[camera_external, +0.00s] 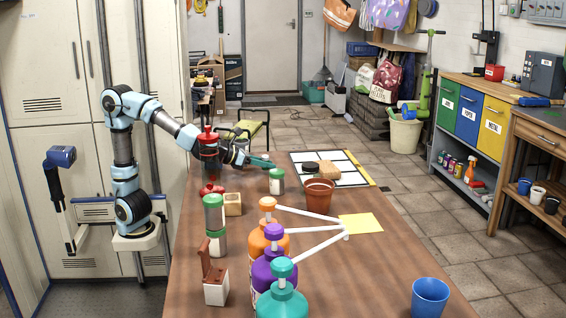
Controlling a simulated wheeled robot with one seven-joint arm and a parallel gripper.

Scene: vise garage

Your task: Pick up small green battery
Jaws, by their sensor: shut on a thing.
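My gripper (262,161) reaches in from the left at the far part of the wooden table (345,260). Its fingers are shut on a small green thing that looks like the small green battery; at this size it hardly stands out from the teal fingers. A white canister with a green lid (277,183) stands upright just in front of the fingertips. I cannot tell whether they touch.
A red bottle (209,150) stands by my wrist. A brown pot (318,196) is right of the canister. Three pump bottles (268,240) in orange, purple and teal stand in front. A wooden block (233,204) and a blue cup (430,297) are also on the table. The right front is mostly clear.

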